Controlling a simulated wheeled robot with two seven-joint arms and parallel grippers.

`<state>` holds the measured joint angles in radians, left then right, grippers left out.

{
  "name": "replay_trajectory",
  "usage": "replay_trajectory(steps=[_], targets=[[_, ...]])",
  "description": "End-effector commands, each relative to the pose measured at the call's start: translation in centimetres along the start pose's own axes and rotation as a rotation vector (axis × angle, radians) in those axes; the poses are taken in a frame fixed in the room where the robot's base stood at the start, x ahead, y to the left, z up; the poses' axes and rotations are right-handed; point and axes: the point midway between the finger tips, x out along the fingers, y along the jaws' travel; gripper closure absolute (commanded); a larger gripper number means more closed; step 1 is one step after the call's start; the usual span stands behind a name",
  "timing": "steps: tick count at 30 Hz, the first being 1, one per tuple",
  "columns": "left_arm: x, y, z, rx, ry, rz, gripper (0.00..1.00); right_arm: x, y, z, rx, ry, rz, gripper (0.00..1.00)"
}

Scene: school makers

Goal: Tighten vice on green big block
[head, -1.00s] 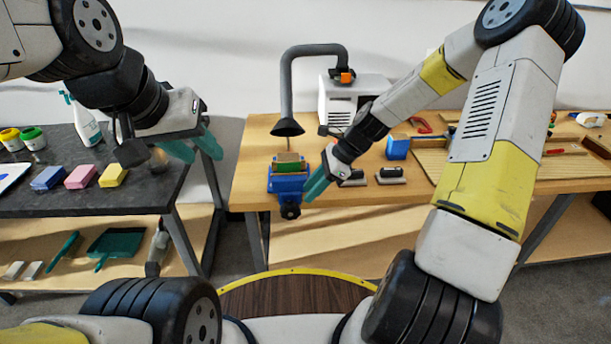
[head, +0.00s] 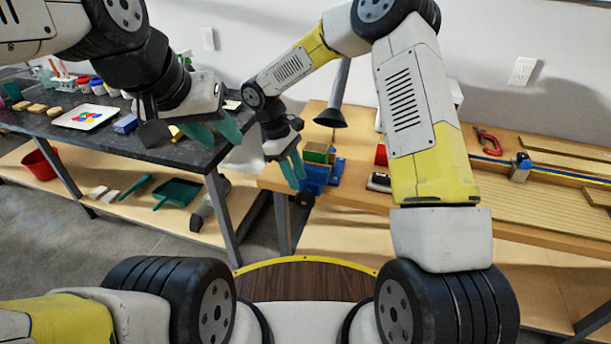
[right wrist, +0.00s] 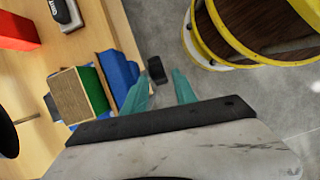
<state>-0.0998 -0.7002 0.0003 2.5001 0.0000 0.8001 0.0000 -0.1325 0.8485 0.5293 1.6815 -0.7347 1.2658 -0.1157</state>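The blue vice (head: 316,180) stands at the front edge of the wooden bench, with the green block (head: 318,152) in its jaws. In the right wrist view the block (right wrist: 92,88) shows a green side and a wood-coloured face, beside the blue vice body (right wrist: 122,72). The vice's black handle end (right wrist: 156,70) sticks out past the bench edge. My right gripper (head: 294,170) is open, just left of the vice; its fingertips point towards the handle end, and contact cannot be told. My left gripper (head: 222,138) is open and empty near the dark table's edge.
The dark table (head: 70,128) holds a white tray (head: 86,117) and sponges. A black extraction hood (head: 331,118) hangs behind the vice. A red clamp (head: 489,142) lies on the bench (head: 520,215) to the right. Open floor shows between the tables.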

Motion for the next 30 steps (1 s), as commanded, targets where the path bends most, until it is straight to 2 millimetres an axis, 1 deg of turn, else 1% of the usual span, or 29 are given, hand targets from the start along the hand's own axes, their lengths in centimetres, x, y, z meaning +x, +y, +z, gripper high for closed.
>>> replay_trajectory(steps=[2, 5, 8, 15, 19, 23, 30], targets=[[0.0, 0.0, 0.0, 0.000, 0.000, 0.000, 0.64, -0.4, 0.3, -0.3, -0.071, -0.023, 0.038, 0.66], [0.0, 0.0, 0.0, 0.000, 0.000, 0.000, 0.64, 0.0, 0.5, -0.3, -0.101, -0.035, 0.052, 0.66], [0.0, 0.0, 0.0, 0.000, 0.000, 0.000, 0.64, 1.3, 0.5, -0.2, -0.102, -0.036, 0.048, 0.66], [0.0, 0.0, 0.0, 0.000, 0.000, 0.000, 0.64, 5.2, 0.6, -0.1, -0.098, -0.033, 0.047, 0.66], [0.0, 0.0, 0.0, 0.000, 0.000, 0.000, 0.64, 6.6, 0.7, -0.1, -0.098, -0.032, 0.047, 0.66], [0.0, 0.0, 0.0, 0.000, 0.000, 0.000, 0.64, 7.2, 0.8, -0.1, -0.097, -0.031, 0.049, 0.66], [0.0, 0.0, 0.0, 0.000, 0.000, 0.000, 0.64, 7.2, 0.8, -0.1, -0.096, -0.030, 0.049, 0.66]])
